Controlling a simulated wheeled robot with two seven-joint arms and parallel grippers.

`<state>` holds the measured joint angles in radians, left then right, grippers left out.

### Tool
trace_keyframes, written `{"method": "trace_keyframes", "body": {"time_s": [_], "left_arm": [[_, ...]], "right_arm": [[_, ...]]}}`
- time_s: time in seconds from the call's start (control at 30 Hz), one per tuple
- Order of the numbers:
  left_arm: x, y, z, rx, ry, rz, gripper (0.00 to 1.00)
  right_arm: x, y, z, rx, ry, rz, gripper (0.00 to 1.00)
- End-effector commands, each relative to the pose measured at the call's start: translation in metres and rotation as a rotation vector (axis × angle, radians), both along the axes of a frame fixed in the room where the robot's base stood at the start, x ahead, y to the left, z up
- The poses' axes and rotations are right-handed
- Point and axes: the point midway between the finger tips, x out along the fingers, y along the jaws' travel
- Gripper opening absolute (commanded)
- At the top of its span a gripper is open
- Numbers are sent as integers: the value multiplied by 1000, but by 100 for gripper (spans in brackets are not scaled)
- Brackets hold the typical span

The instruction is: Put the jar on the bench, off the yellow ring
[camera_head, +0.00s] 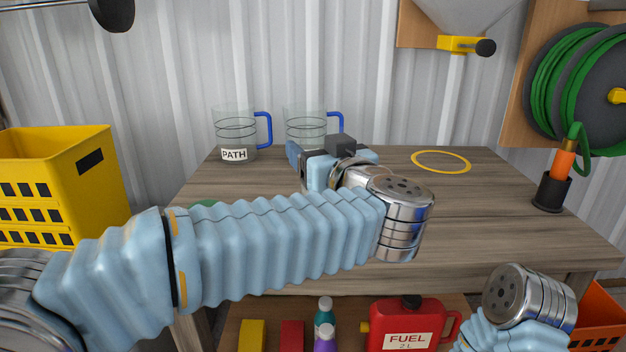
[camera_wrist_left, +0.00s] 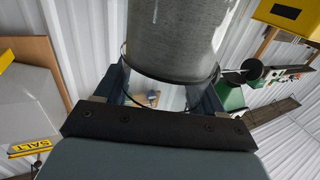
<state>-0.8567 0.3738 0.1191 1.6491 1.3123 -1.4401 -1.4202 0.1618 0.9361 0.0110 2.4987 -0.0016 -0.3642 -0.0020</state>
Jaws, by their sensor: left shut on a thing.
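My left arm reaches across the bench (camera_head: 480,215). The yellow ring (camera_head: 441,151) lies flat and empty at the back right. My right gripper is out of view.
A clear jug labelled PATH (camera_head: 234,130) stands at the back left. A yellow crate (camera_head: 70,170) is left of the bench. A black holder (camera_head: 551,192) with an orange tool stands at the right edge. A hose reel (camera_head: 575,80) hangs above. Bench space around the ring is clear.

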Motion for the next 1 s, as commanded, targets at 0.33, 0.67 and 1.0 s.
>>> {"method": "trace_keyframes", "body": {"time_s": [0.33,0.67,1.0], "left_arm": [[22,5,-42,2,1,-2,18],[21,6,-55,-1,-3,0,18],[21,6,-59,-1,-1,0,89]], "right_arm": [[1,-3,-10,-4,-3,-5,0],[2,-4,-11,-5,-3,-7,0],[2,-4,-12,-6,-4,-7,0]]}}
